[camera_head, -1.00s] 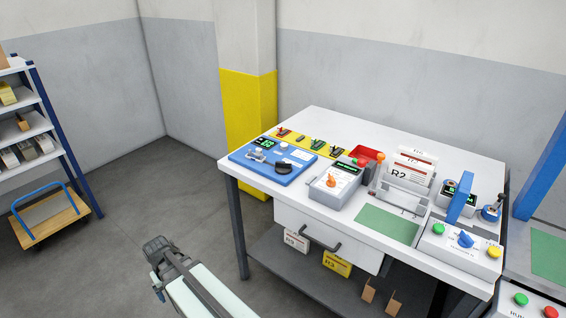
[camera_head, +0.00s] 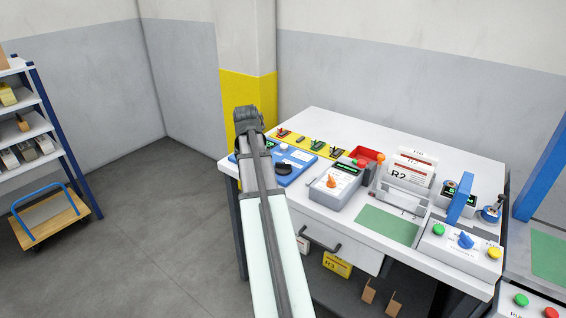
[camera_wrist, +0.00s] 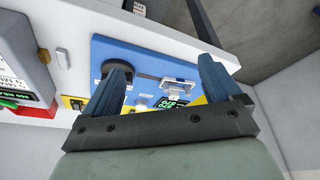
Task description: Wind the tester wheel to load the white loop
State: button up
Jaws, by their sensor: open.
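The tester is a blue board (camera_head: 293,174) at the left end of the white table. Its black wheel (camera_head: 283,166) shows just right of my arm in the head view. In the wrist view the board (camera_wrist: 145,57) lies beyond my gripper (camera_wrist: 163,63), whose two blue fingers are spread apart and empty. The left finger overlaps and partly hides the dark wheel (camera_wrist: 117,62). A pale metal fixture (camera_wrist: 178,82) sits between the fingers in the picture, near the green display (camera_wrist: 170,104). I cannot make out the white loop clearly. Finger contact with the board cannot be told.
A grey box with an orange knob (camera_head: 332,182) stands right of the board. A yellow strip with small clips (camera_head: 317,145) runs behind it. A red bin (camera_head: 366,155), a green mat (camera_head: 387,224) and a control panel (camera_head: 462,240) are further right.

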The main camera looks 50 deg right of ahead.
jog(key=m, duration=0.2)
send_near(283, 164)
jog(key=shift+h, duration=0.5)
jog(key=x, duration=0.8)
jog(key=shift+w+f, duration=0.15)
jog(key=shift+f, duration=0.3)
jog(key=shift+a, duration=0.1)
jog(key=c, duration=1.1)
jog(key=shift+o, duration=0.2)
jog(key=shift+m+g, duration=0.4)
jog(key=shift+m, duration=0.5)
jog(key=o, duration=1.1)
jog(key=shift+c, duration=0.2)
